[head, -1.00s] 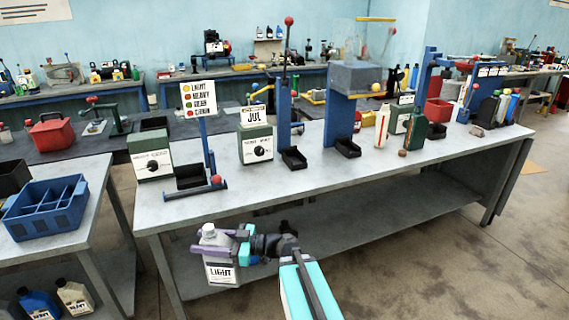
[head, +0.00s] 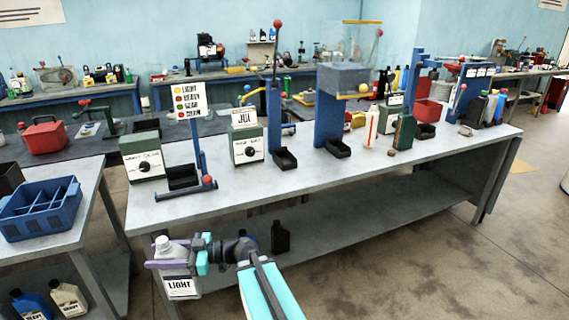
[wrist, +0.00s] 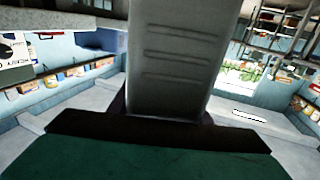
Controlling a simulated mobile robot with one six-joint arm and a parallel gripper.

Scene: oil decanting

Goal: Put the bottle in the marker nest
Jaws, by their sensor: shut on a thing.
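The bottle (head: 181,285) is pale grey with a cap and a LIGHT label, and it looks upright in the head view. My gripper (head: 172,259), with purple fingers, is shut around its upper part and holds it in front of the near edge of the workbench, at the left end. Several small black trays stand at the feet of blue stands on this bench, one at the left (head: 182,177). I cannot tell which fixture is the marker nest. The wrist view shows a grey ridged shape and a dark green surface close up; I cannot tell what they are.
The grey workbench (head: 340,178) carries dial boxes (head: 246,146), blue stands and, to the right, a white bottle (head: 371,127) and a green can (head: 404,132). A blue divided crate (head: 40,210) sits on the left table. Its front strip is mostly clear.

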